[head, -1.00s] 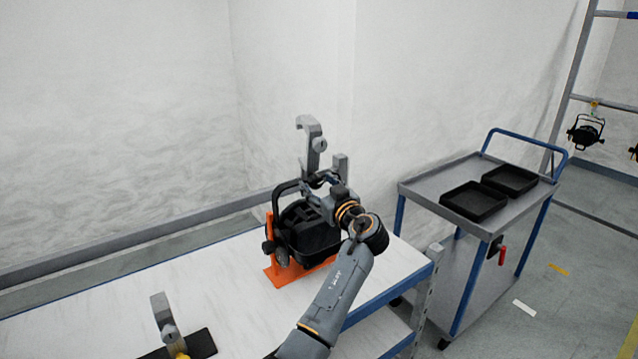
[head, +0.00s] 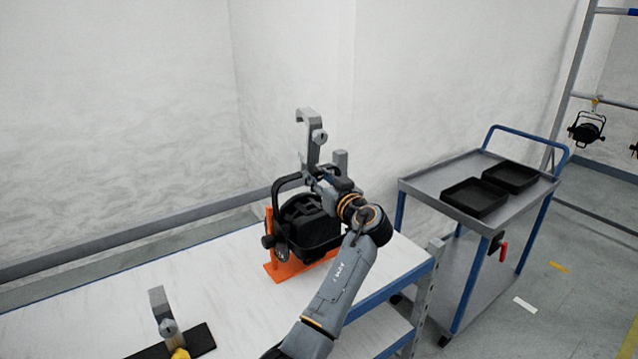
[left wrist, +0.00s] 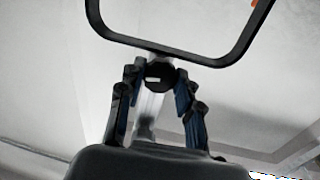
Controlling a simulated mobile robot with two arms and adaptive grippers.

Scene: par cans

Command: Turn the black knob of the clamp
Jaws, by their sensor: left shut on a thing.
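The grey clamp (head: 313,150) stands upright, its hook at the top, above the black par can (head: 309,220) and its black yoke (head: 287,186). My left gripper (head: 316,182) is at the lower part of this clamp. In the left wrist view, the black knob (left wrist: 159,76) with a pale mark sits between the two fingertips of the left gripper (left wrist: 158,82), which is shut on it. The grey clamp body (left wrist: 149,112) shows behind the knob. In the head view the knob is hidden by the gripper. My right gripper is not in view.
The par can rests in an orange stand (head: 285,271) on the white table (head: 100,300). A second grey clamp (head: 162,310) with a yellow part stands at the lower left by a dark plate (head: 200,342). A cart (head: 410,186) with two black trays stands right.

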